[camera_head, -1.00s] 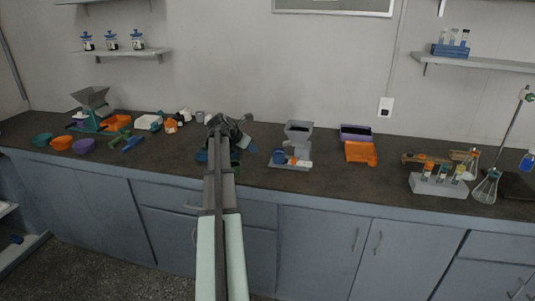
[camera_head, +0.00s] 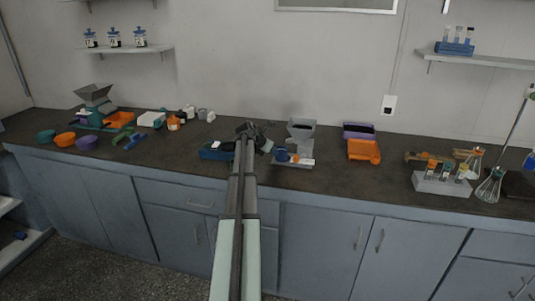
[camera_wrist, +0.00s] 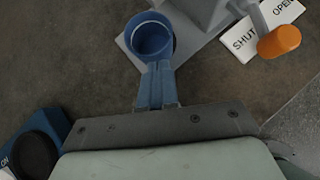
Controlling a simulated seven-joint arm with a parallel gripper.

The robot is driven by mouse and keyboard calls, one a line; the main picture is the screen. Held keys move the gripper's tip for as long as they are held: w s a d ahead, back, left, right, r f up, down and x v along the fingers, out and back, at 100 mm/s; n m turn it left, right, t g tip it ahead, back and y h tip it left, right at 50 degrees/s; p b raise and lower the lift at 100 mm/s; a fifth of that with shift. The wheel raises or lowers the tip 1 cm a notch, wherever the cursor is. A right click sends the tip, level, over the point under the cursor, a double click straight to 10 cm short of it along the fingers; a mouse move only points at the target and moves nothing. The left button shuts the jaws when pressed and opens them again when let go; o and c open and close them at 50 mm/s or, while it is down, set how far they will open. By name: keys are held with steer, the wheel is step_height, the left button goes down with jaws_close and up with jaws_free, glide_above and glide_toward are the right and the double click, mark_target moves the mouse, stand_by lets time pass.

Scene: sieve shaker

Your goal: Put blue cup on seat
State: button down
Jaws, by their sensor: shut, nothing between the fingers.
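The blue cup (camera_head: 282,155) stands upright at the left side of the grey hopper machine (camera_head: 301,130). In the wrist view the cup (camera_wrist: 150,40) is seen from above and looks empty. It rests on the machine's light grey base plate (camera_wrist: 128,50); I cannot tell a separate seat under it. My gripper (camera_wrist: 158,68) has its blue fingers together, with nothing between them. The fingertips are right beside the cup's near rim; I cannot tell whether they touch it. In the head view my gripper (camera_head: 264,143) is just left of the cup.
An orange knob (camera_wrist: 279,41) and a SHUT/OPEN plate (camera_wrist: 245,40) are right of the cup. A blue box (camera_head: 212,152) with a black round top (camera_wrist: 33,155) is at left. An orange tray (camera_head: 363,150) and a tube rack (camera_head: 442,184) stand farther right.

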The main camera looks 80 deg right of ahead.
steer(key=shift+s+d, duration=0.15)
steer(key=shift+d, duration=0.1)
steer(key=shift+d, duration=0.1)
steer(key=shift+s+d, duration=0.45)
steer(key=shift+d, duration=0.2)
steer(key=shift+a, duration=0.1)
steer(key=w+a, duration=0.1)
steer(key=a, duration=0.1)
steer(key=w+a, duration=0.1)
steer(key=a, duration=0.1)
steer(key=shift+w, duration=0.15)
steer(key=v, duration=0.9)
steer(key=shift+r, duration=0.3)
steer(key=shift+w, duration=0.15)
